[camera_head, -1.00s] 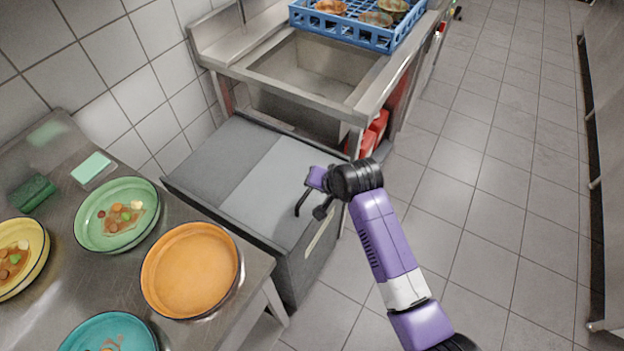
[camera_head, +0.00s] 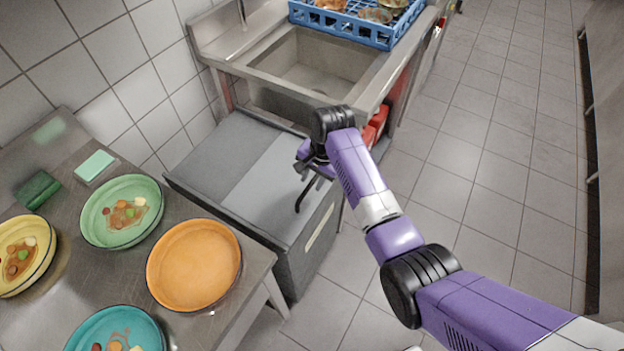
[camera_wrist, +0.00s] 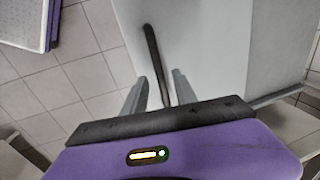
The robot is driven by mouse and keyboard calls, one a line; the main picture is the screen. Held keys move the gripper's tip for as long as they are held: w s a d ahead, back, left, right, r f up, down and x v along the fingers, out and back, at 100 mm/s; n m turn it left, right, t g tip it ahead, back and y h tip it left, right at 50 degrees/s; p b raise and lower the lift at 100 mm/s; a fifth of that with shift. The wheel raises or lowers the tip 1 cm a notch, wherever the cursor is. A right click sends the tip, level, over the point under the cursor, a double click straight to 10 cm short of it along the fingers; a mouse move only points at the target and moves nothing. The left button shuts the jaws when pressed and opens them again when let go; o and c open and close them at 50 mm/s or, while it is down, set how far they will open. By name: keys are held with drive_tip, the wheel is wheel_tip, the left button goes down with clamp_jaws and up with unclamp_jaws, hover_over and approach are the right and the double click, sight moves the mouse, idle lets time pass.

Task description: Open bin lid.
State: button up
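The grey bin (camera_head: 310,255) stands between the counter and the sink. Its flat two-tone grey lid (camera_head: 278,185) is shut. A pale strip (camera_head: 320,228) shows on the bin's right side. My gripper (camera_head: 308,190) is over the lid's right edge, partly hidden by my wrist. In the wrist view, my gripper (camera_wrist: 160,78) is open, its two grey fingers apart. A dark bar (camera_wrist: 153,50) on the bin's pale surface (camera_wrist: 190,45) runs between the fingers. I cannot tell whether either finger touches it.
A metal counter (camera_head: 95,290) at the left holds plates with food scraps, an orange plate (camera_head: 194,265) and sponges. Behind the bin is a steel sink (camera_head: 315,65) with a blue rack (camera_head: 345,28). The tiled floor (camera_head: 480,170) at the right is clear.

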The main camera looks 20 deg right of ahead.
drive_tip(key=shift+w+f, duration=0.1)
drive_tip(key=shift+f, duration=0.4)
drive_tip(key=shift+c, duration=0.2)
clamp_jaws()
idle(1.0)
